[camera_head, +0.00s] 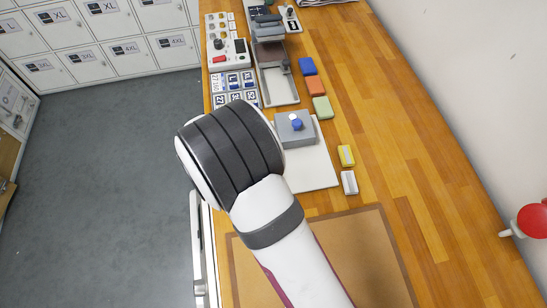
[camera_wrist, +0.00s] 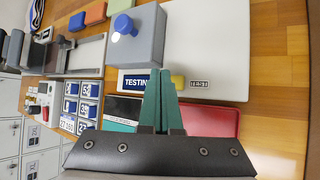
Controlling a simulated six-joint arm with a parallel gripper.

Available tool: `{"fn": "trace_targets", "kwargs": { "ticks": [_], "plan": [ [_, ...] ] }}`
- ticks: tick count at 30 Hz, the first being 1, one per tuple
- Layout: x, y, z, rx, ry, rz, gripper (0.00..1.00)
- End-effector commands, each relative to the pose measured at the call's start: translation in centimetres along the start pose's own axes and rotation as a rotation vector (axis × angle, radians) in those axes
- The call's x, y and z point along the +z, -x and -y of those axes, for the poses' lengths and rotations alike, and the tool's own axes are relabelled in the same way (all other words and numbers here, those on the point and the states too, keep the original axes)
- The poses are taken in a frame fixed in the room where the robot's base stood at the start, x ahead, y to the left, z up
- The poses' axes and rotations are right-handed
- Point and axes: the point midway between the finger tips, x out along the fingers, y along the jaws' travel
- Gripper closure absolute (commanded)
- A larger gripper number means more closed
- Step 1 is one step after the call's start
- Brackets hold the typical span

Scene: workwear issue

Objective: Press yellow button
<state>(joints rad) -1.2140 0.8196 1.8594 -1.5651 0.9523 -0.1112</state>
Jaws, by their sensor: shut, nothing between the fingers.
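A white control panel (camera_head: 216,63) at the upper left has a red button and several small yellowish round parts, too small to tell apart. My gripper (camera_wrist: 160,72) is shut and empty, its teal fingers together in front of the board's lettered label (camera_wrist: 135,81). My arm hides the gripper in the head view.
A yellow block (camera_head: 346,155) and a whitish block (camera_head: 349,182) lie right of the board. Blue, orange and green blocks lie further back. A red tray (camera_wrist: 222,121) is beside the fingers. The wooden bench (camera_head: 420,120) is clear at right.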

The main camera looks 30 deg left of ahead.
Motion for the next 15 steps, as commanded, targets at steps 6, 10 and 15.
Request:
{"fn": "trace_targets", "kwargs": {
  "ticks": [6, 10, 15],
  "plan": [
    [1.1, 1.6, -1.1, 0.0, -0.002, -0.001, 1.0],
    [1.6, 2.2, -1.6, 0.0, -0.001, -0.001, 1.0],
    [1.7, 2.4, -1.7, -0.001, 0.001, 0.0, 1.0]
  ]
}}
